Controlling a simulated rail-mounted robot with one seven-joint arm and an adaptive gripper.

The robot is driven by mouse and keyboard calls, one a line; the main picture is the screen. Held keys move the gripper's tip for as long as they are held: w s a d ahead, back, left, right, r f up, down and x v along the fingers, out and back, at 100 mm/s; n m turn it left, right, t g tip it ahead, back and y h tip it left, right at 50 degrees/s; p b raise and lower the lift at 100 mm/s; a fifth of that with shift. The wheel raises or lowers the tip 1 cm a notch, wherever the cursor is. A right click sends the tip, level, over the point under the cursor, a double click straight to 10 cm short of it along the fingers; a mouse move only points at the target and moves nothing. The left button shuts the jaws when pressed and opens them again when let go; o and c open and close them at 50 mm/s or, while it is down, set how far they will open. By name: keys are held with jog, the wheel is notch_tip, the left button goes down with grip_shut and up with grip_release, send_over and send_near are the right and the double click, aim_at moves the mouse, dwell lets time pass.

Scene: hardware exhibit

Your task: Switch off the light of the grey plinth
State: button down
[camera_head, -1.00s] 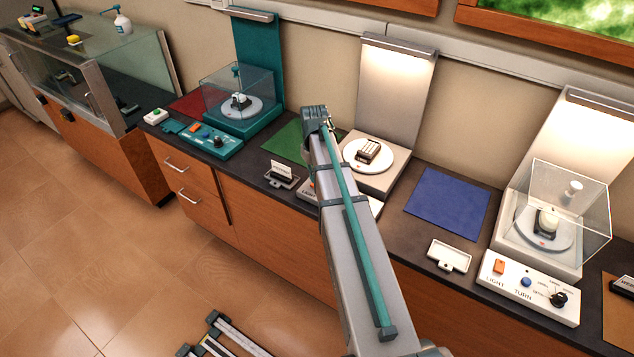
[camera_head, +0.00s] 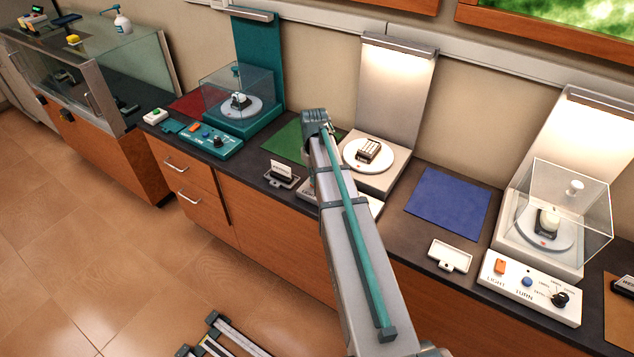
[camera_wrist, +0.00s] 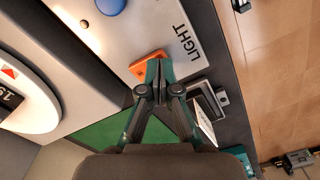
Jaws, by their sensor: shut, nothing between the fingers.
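The grey plinth (camera_head: 388,183) stands at mid-counter, its tall back panel (camera_head: 395,90) brightly lit under the lamp bar (camera_head: 399,45). Its control panel is mostly hidden behind my arm in the head view. In the wrist view, the panel (camera_wrist: 150,28) shows an orange switch (camera_wrist: 139,70) beside the word LIGHT, and a blue button (camera_wrist: 111,5). My gripper (camera_wrist: 157,64) is shut and empty, its fingertips over or against the switch's edge and covering part of it. I cannot tell whether they touch. In the head view, my arm hides the fingers.
A card holder (camera_wrist: 207,100) lies close beside my fingers. A green mat (camera_head: 289,142) is left of the plinth, a blue mat (camera_head: 447,204) right. A teal plinth (camera_head: 240,115) and a white plinth (camera_head: 510,235), both with clear covers, stand on either side.

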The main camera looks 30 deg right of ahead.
jog(key=shift+f, duration=0.5)
jog(key=shift+r, duration=0.15)
jog(key=shift+r+p, duration=2.15)
jog(key=shift+r, duration=1.25)
